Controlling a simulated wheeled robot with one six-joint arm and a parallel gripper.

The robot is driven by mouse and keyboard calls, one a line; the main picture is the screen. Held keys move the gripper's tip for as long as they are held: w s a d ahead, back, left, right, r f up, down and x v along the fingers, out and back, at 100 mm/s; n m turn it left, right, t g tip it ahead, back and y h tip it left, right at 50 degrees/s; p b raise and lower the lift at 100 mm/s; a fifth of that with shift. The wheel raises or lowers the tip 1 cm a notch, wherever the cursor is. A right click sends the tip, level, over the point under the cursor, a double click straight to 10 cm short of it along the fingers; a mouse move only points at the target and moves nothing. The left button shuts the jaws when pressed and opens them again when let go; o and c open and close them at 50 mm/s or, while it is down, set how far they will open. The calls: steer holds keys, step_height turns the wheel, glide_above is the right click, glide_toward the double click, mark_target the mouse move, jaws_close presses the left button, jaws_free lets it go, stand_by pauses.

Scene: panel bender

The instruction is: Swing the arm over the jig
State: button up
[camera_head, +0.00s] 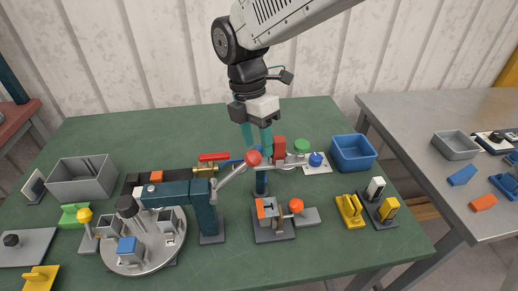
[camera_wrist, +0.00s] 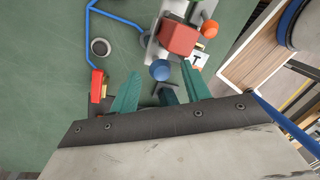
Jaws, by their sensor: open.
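My gripper (camera_head: 257,148) points down over the middle of the green table, its two teal fingers apart and empty. In the wrist view the fingers (camera_wrist: 163,98) are also spread. A grey lever (camera_head: 232,175) with a red ball knob (camera_head: 253,158) rises from a teal post (camera_head: 206,212); the knob appears close to the fingertips, but I cannot tell whether they touch. A small jig (camera_head: 272,232) with an orange block and an orange ball sits in front. I cannot tell which part is the task's arm. The wrist view shows a blue ball (camera_wrist: 160,70) beside a red block (camera_wrist: 180,38).
A round turntable (camera_head: 142,255) with several fixtures stands left under a dark teal beam. A grey bin (camera_head: 82,180) is at the far left. A blue bin (camera_head: 353,153) is at the right rear, with yellow parts (camera_head: 350,211) in front of it. The front right table corner is clear.

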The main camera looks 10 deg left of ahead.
steer(key=shift+s+d+f, duration=0.1)
steer(key=shift+d+f, duration=0.05)
steer(key=shift+f, duration=0.55)
steer(key=shift+s+d+f, duration=0.1)
steer(key=shift+f, duration=0.6)
jaws_close()
